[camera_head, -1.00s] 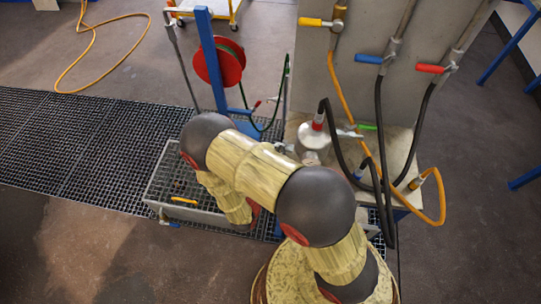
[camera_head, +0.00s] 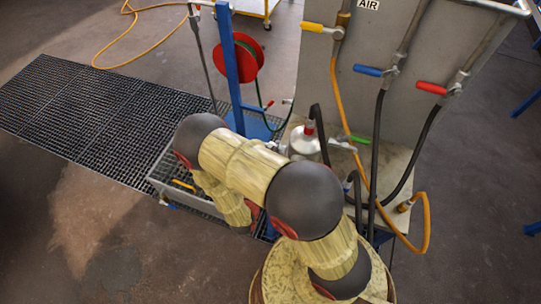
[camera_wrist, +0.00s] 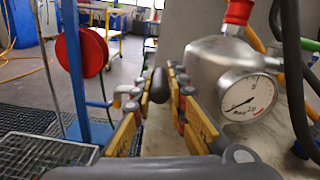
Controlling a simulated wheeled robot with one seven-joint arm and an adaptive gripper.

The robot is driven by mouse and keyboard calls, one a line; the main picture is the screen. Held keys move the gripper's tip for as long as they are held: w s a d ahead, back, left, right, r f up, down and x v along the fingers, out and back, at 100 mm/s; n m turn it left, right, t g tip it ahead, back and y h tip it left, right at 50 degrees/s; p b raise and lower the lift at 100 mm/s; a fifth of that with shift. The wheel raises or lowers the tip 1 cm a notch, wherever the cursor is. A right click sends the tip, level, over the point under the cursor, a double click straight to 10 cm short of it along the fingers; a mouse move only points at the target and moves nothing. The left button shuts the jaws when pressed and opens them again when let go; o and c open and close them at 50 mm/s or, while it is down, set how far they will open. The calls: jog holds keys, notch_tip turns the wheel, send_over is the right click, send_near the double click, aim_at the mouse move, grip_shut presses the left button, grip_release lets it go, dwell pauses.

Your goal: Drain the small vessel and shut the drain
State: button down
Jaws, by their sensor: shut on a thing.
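The small vessel (camera_head: 304,143) is a silvery steel body with a red fitting on top, standing on the pale ledge beside the panel. In the wrist view the vessel (camera_wrist: 215,60) is close on the right, with a round white pressure gauge (camera_wrist: 247,97) on its front. My gripper (camera_wrist: 160,88) has its yellow fingers closed around a dark, rounded handle end (camera_wrist: 159,85) just left of the vessel. What this handle joins is hidden behind the fingers. In the head view my arm hides the gripper. A green lever (camera_head: 358,141) lies right of the vessel.
A panel (camera_head: 330,90) carries yellow (camera_head: 312,27), blue (camera_head: 368,70) and red (camera_head: 431,88) valve levers with hanging hoses. A red hose reel (camera_head: 243,62) on a blue post stands behind. A grey basin (camera_head: 158,185) sits over the floor grating (camera_head: 60,105).

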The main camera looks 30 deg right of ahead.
jog(key=c, duration=1.8)
grip_release()
jog(key=shift+d, duration=0.1)
jog(key=shift+o, duration=0.3)
jog(key=v, duration=1.2)
